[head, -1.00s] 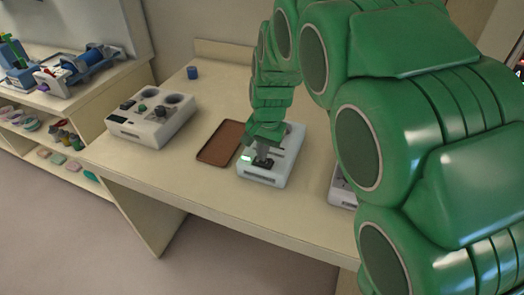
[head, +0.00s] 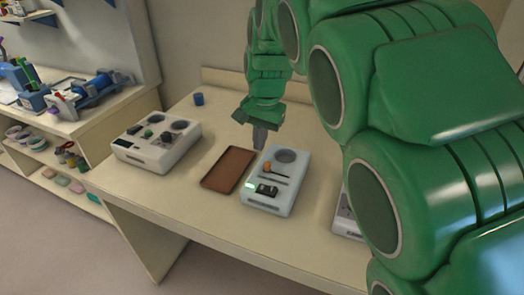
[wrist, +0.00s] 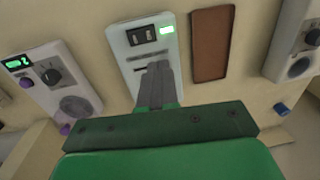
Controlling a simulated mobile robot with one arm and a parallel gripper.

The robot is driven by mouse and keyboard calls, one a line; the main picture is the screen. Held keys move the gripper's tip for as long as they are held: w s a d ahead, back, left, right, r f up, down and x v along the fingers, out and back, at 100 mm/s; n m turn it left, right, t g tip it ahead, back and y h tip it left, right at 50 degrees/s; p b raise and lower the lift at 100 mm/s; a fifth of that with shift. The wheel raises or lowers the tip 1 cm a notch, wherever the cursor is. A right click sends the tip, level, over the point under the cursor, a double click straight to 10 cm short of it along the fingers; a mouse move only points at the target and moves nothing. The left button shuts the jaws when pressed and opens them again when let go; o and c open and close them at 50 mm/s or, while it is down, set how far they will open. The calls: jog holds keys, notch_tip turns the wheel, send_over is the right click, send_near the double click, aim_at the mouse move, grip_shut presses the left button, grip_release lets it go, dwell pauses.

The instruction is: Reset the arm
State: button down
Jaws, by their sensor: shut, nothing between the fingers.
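My arm is green, and its links fill the right side of the head view. My gripper (head: 259,142) points down just behind the middle white device, above the table and apart from the device as far as I can tell. In the wrist view my gripper (wrist: 158,72) shows its two grey fingers together, with nothing between them. The middle white device (head: 286,196) has a black switch (head: 266,190), a small green light, a slot with an orange-tipped lever (head: 268,168) and a round grey recess.
A brown tray (head: 229,168) lies left of the middle device. A third device (head: 346,216) is partly hidden by my arm. Shelves (head: 62,170) stand at the left.

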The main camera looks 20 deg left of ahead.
jog(key=shift+r, duration=0.35)
dwell(0.3)
jog(key=s+d+r+m, duration=0.1)
jog(key=s+d, duration=0.2)
jog(key=d, duration=0.9)
jog(key=s+d+r+m, duration=0.1)
jog(key=s+d+r, duration=0.15)
jog(key=d, duration=0.85)
jog(key=s+d+f+n+g, duration=0.1)
jog(key=s+d+f, duration=0.3)
jog(key=s+d, duration=0.3)
jog(key=s+d+f+n+h, duration=0.1)
jog(key=s+d+f, duration=0.3)
jog(key=s+d, duration=0.4)
jog(key=s, duration=0.7)
jog(key=shift+f+g, duration=0.3)
jog(key=shift+g, duration=0.1)
jog(key=shift+w+d, duration=0.1)
